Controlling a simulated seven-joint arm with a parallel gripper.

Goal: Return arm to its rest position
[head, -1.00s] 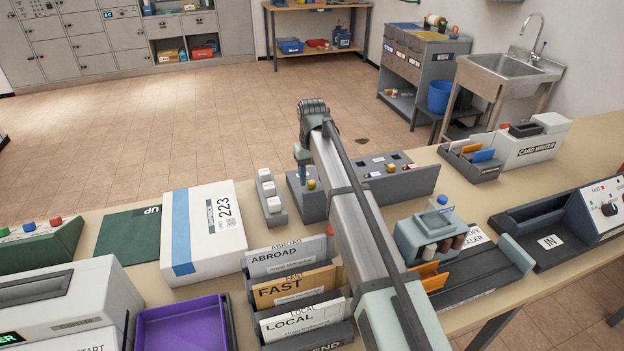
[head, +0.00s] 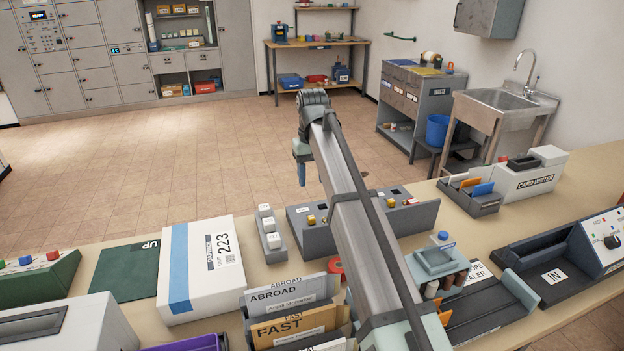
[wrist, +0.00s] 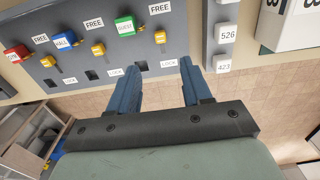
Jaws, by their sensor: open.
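My gripper (wrist: 159,85) shows in the wrist view with its two blue fingers apart and nothing between them. In the head view my gripper (head: 301,178) hangs at the end of my raised arm, above and beyond the far edge of the table. A grey key panel (wrist: 100,20) with coloured tags, yellow tabs and FREE and LOCK labels lies past the fingers in the wrist view. The same grey panel (head: 318,240) is partly hidden by my arm in the head view.
A white parcel marked 223 (head: 199,290), a block with white buttons (head: 270,240) and a letter sorter (head: 290,310) stand on the table (head: 590,180). An envelope sealer (head: 440,262) is right of my arm. The floor beyond the table is clear.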

